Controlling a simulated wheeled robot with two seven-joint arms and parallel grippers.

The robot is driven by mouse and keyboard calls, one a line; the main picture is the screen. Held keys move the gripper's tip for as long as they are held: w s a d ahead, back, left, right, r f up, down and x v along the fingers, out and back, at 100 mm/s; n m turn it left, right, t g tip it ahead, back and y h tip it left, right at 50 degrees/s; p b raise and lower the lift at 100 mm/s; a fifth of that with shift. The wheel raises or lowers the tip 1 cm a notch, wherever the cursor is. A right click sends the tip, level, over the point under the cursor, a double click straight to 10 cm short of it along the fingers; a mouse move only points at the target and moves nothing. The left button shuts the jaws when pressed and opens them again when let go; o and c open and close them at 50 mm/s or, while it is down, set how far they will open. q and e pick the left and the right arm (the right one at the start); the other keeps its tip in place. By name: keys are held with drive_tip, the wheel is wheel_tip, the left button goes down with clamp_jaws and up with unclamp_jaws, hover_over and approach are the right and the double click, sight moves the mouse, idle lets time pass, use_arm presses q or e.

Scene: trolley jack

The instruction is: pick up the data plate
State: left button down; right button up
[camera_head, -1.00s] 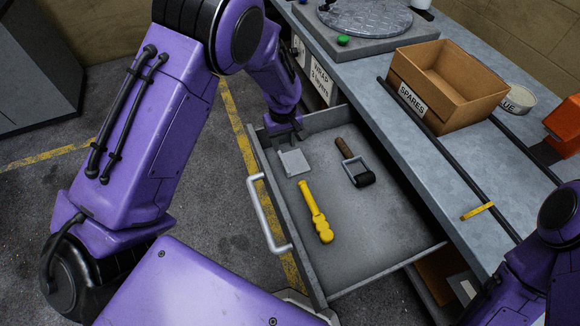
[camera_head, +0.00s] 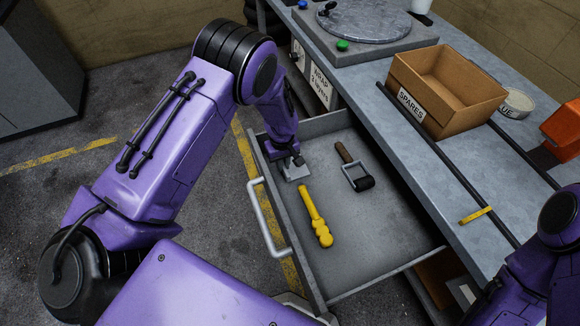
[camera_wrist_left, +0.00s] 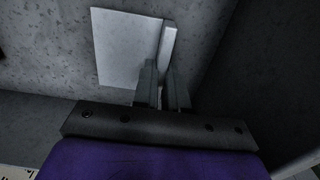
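The data plate (camera_head: 296,172) is a small flat light-grey plate in the open drawer, near its far left corner. In the left wrist view the plate (camera_wrist_left: 125,48) lies on the drawer floor with a raised strip along one edge. My left gripper (camera_head: 297,160) is down in the drawer over the plate, partly hiding it. In the wrist view its two fingers (camera_wrist_left: 164,82) are close together, one on each side of the raised strip, and look shut on it. The plate looks still down on the drawer floor. My right gripper is out of view.
The open drawer (camera_head: 375,245) also holds a yellow-handled tool (camera_head: 316,217) and a brown-handled tool with a black roller (camera_head: 355,170). The drawer walls stand close to my left gripper. The bench above carries a SPARES box (camera_head: 447,90). The drawer's near right part is clear.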

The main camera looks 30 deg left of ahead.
use_arm(q)
drive_tip(key=shift+r, duration=0.15)
wheel_tip(320, 180, up, 10)
idle(0.4)
